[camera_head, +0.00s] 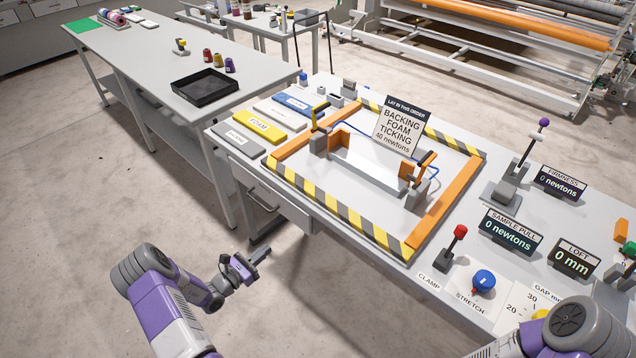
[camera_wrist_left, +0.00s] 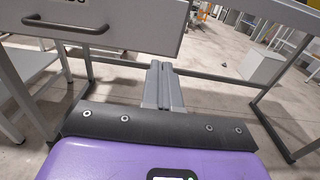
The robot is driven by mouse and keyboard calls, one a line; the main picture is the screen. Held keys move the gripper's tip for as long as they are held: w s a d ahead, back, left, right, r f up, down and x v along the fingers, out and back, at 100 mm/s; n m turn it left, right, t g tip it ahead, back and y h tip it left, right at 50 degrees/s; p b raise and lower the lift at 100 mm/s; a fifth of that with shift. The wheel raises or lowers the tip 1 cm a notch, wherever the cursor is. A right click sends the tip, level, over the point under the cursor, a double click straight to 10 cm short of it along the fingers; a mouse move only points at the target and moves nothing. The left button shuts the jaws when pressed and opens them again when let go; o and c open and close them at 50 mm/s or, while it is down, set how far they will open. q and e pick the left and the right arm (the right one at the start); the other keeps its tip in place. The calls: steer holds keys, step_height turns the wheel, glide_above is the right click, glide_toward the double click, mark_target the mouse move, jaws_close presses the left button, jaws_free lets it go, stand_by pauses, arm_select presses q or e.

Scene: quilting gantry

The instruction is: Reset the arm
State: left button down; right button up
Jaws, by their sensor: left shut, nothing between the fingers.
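My left arm comes in from the bottom left of the head view, purple and grey. Its gripper (camera_head: 262,254) is shut and empty, held over the floor in front of the workbench's drawer side, apart from the bench. In the left wrist view the two grey fingers (camera_wrist_left: 163,88) lie together with nothing between them, and a drawer front with a handle (camera_wrist_left: 80,25) is beyond them at upper left. My right arm (camera_head: 575,325) shows only as a grey and purple part at the bottom right of the head view; its gripper is out of view.
The workbench holds a striped-border frame with orange rails (camera_head: 440,215), labelled pads such as the yellow foam pad (camera_head: 259,124), a red-knobbed clamp lever (camera_head: 460,232) and a blue stretch knob (camera_head: 484,280). A side table (camera_head: 150,60) carries a black tray (camera_head: 205,88). Floor at lower left is clear.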

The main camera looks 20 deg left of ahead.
arm_select(q)
steer(key=s+d+f+m+g+h, duration=0.2)
steer(key=s+d+m+g, duration=0.15)
steer(key=d, duration=0.35)
steer(key=s+d+f+m+g+h, duration=0.25)
steer(key=d+g, duration=0.25)
steer(key=d, duration=0.3)
steer(key=s+d+f+m+g+h, duration=0.1)
steer(key=s+d+m+g+h, duration=0.1)
steer(key=d+m+g, duration=0.35)
steer(key=s+d+m+g+y, duration=0.1)
steer(key=s+d+m+y, duration=0.3)
steer(key=m, duration=0.5)
steer(key=s+d+f+m+g+y, duration=0.1)
steer(key=s+d+m+y, duration=0.3)
steer(key=m, duration=0.5)
steer(key=shift+s+d+f+g, duration=0.2)
steer(key=shift+s+d+g, duration=0.1)
steer(key=shift+s+d, duration=0.6)
